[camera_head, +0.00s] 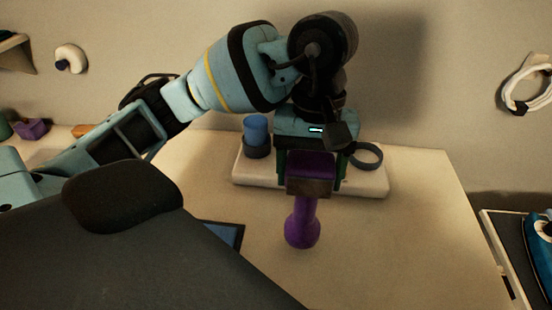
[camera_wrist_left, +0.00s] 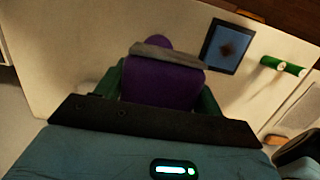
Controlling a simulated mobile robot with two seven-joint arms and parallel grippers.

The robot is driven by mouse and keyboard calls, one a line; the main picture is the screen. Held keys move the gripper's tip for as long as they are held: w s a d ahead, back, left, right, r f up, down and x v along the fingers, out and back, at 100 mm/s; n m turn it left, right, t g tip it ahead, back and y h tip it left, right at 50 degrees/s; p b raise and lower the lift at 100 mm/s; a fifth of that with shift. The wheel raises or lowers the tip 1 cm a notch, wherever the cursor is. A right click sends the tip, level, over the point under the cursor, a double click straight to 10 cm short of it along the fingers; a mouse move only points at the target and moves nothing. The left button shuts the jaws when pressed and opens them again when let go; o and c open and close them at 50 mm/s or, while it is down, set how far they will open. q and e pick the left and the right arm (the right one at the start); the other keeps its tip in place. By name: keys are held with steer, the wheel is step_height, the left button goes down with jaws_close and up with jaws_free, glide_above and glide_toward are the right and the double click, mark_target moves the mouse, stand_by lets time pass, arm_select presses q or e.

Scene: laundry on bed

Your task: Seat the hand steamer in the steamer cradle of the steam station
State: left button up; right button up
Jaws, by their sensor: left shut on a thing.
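The hand steamer (camera_head: 302,228) is purple, with a blocky head, a darker front plate and a handle ending in a round knob. My left gripper (camera_head: 312,168) is shut on its head, with green fingers on either side. The steamer's purple head (camera_wrist_left: 160,84) also shows between the fingers in the left wrist view. The steam station (camera_head: 240,174) is a white base on the table, behind and beneath the gripper. It carries a blue cylinder (camera_head: 256,130) in a dark cup and a dark ring (camera_head: 366,156) at the right. I cannot tell which part is the cradle; my gripper hides the station's middle. My right gripper is not in view.
The table (camera_head: 400,240) is clear at the front and right. A dark tablet-like panel (camera_head: 228,235) lies at left of the steamer. A green rod-like thing (camera_wrist_left: 284,66) shows in the left wrist view. A white ring (camera_head: 528,84) hangs on the wall.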

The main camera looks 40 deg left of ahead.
arm_select(q)
steer(key=w+a, duration=0.2)
steer(key=a, duration=0.5)
steer(key=shift+f, duration=0.3)
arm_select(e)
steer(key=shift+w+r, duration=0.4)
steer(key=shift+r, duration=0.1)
arm_select(q)
steer(key=shift+a, duration=0.1)
steer(key=f, duration=0.1)
steer(key=a+f+p, duration=0.1)
steer(key=f, duration=0.1)
steer(key=shift+w+f, duration=0.1)
steer(key=shift+f, duration=0.2)
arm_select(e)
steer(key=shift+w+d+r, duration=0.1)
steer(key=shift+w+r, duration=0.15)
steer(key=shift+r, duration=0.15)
arm_select(q)
steer(key=shift+f, duration=0.1)
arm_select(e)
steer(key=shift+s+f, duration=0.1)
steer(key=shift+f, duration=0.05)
arm_select(q)
steer(key=shift+f, duration=0.15)
steer(key=o, duration=1.7)
